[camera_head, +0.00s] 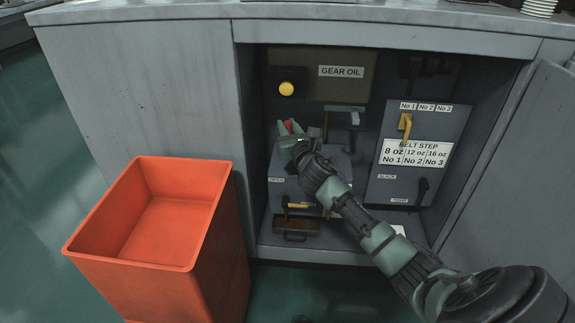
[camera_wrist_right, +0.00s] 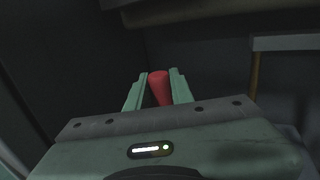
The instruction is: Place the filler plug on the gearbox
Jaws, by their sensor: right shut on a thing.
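A red filler plug (camera_head: 288,126) is held between the fingertips of my right gripper (camera_head: 290,127). In the right wrist view the plug (camera_wrist_right: 159,88) stands upright between the two green fingers of the gripper (camera_wrist_right: 158,90), which are shut on it. In the head view this gripper is inside the open cabinet, over the back left of the grey gearbox (camera_head: 284,190). My wrist hides much of the gearbox top, and the plug's lower end is hidden. I cannot tell whether the plug touches the gearbox. My left gripper is not in view.
A belt step panel (camera_head: 417,157) stands at the right inside the cabinet. An orange bin (camera_head: 160,228) stands at the front left.

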